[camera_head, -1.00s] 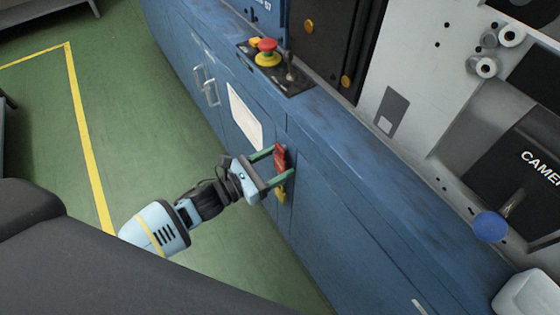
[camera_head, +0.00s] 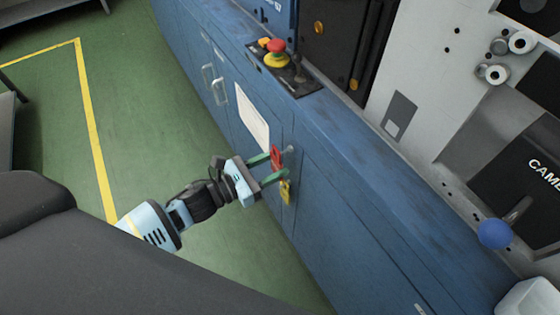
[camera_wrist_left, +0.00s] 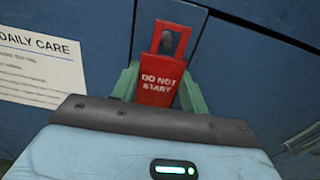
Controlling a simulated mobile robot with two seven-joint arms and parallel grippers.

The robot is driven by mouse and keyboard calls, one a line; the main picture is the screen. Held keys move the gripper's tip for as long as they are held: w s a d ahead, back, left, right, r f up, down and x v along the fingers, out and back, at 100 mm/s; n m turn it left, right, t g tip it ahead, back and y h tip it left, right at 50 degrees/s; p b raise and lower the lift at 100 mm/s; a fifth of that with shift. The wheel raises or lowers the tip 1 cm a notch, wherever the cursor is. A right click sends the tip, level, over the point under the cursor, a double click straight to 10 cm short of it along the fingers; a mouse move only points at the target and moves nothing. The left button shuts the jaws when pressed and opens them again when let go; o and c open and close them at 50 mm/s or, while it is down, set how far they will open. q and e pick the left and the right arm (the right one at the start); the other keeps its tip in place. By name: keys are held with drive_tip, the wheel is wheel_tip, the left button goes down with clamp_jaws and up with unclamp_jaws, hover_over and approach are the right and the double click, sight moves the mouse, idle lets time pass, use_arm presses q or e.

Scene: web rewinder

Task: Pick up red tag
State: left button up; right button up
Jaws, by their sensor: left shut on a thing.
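The red tag (camera_head: 277,157) is between the green fingers of my left gripper (camera_head: 272,167), in front of the blue cabinet face. In the left wrist view the red tag (camera_wrist_left: 160,80) reads "DO NOT START" and has an opening near its top. My left gripper (camera_wrist_left: 158,88) is shut on it, one finger at each side. A yellow tag (camera_head: 286,191) hangs just below on the cabinet. A small peg or knob (camera_head: 290,150) shows on the cabinet beside the red tag. My right gripper is not in view.
The blue cabinet (camera_head: 330,215) runs diagonally, with door handles (camera_head: 213,85) and a white "DAILY CARE" sheet (camera_head: 252,117). A red emergency button (camera_head: 276,47) and a blue ball knob (camera_head: 494,234) are on the machine above.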

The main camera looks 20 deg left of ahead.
use_arm(q)
drive_tip(key=v, duration=1.5)
drive_tip(key=shift+a, duration=0.15)
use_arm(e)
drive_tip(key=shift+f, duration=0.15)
use_arm(q)
drive_tip(key=shift+s, duration=0.1)
idle(0.4)
